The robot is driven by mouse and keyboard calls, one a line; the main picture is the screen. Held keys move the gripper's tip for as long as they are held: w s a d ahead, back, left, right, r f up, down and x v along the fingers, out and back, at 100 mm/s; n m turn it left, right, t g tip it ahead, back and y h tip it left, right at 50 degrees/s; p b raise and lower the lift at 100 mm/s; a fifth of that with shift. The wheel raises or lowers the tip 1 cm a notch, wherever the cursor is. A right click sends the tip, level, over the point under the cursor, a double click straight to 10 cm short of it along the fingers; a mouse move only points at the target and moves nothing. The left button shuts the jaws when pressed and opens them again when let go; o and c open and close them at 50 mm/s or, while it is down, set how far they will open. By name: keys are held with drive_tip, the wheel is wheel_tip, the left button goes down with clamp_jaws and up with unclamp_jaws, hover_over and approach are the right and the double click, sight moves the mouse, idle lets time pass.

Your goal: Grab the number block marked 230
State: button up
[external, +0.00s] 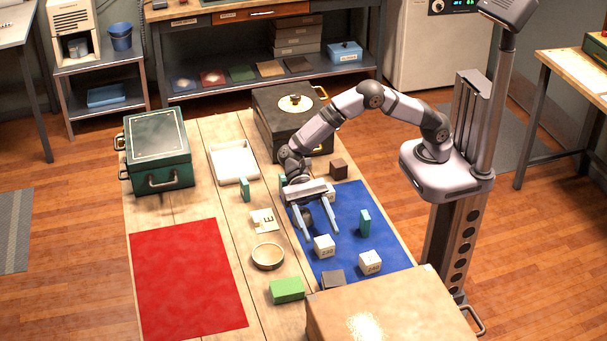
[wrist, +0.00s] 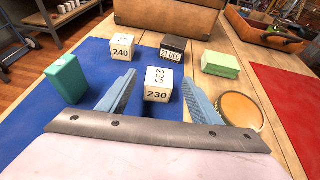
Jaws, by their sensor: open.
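The white number block marked 230 (wrist: 158,84) sits on the blue mat, ahead of and between my gripper's fingers in the wrist view. In the external view the 230 block (external: 324,246) is near the mat's left edge. My gripper (external: 317,237) is open and empty, with its blue fingers (wrist: 160,98) pointing toward the block. No contact between fingers and block is clear. A similar white block marked 240 (wrist: 123,47) stands farther off on the mat; it also shows in the external view (external: 370,262).
A teal block (wrist: 66,78) stands to the left on the blue mat (wrist: 25,125). A dark block marked 21 DEC (wrist: 172,49), a green block (wrist: 220,64) and a round wooden bowl (wrist: 240,112) are nearby. A large brown case (external: 390,305) is at the table's near end. The red mat (external: 187,280) is bare.

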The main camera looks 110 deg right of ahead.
sight(324, 241)
drive_tip(key=shift+x, duration=2.4)
drive_tip(key=c, duration=1.2)
